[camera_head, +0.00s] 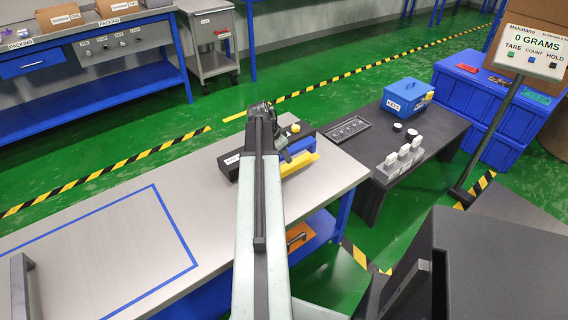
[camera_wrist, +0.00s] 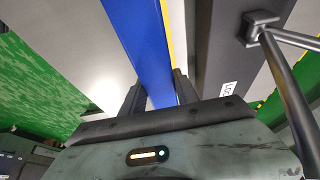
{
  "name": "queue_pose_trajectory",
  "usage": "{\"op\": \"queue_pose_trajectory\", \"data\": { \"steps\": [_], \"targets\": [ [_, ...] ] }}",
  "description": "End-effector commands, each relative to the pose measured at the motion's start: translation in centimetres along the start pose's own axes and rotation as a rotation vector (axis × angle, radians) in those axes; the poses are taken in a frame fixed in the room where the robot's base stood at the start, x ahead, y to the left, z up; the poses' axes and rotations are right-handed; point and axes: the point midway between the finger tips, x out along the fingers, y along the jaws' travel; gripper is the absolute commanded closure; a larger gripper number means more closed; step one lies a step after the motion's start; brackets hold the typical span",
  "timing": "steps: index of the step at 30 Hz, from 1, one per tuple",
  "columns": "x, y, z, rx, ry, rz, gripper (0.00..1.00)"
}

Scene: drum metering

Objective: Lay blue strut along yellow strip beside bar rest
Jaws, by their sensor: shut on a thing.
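In the wrist view the blue strut (camera_wrist: 140,45) runs between the two dark fingers of my gripper (camera_wrist: 158,92), which is shut on it. A narrow yellow strip (camera_wrist: 167,30) shows along the strut's right edge. Beyond it is a long dark block with a white label (camera_wrist: 215,60), apparently the bar rest. In the head view the blue strut (camera_head: 301,145) shows to the right of my arm, with the yellow strip (camera_head: 300,164) on its near side. The dark block (camera_head: 229,161) shows left of my arm. My arm hides the fingers and the middle of these things there.
A dark lever (camera_wrist: 285,85) rises beside the block in the wrist view. In the head view a blue outlined area (camera_head: 105,250) on the grey table is empty. A dark side table (camera_head: 437,133) holds a blue box (camera_head: 406,96), a tray (camera_head: 348,130) and white-topped pieces (camera_head: 403,150).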

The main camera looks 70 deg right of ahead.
Motion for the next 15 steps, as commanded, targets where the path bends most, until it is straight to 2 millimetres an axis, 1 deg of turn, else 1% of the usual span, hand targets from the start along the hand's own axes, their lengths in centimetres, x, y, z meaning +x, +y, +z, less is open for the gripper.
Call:
{"op": "queue_pose_trajectory", "data": {
  "steps": [1, 3, 5, 12, 15],
  "targets": [
    [1.3, 0.0, 0.5, 0.0, 0.001, 0.0, 1.0],
    [2.5, 0.0, 1.0, -0.001, 0.001, 0.0, 1.0],
    [3.2, 0.0, 1.3, -0.001, 0.001, 0.0, 1.0],
    [2.9, -0.1, 1.2, -0.001, 0.0, 0.0, 1.0],
    [3.1, -0.1, 1.3, -0.001, 0.0, -0.001, 1.0]
  ]
}}
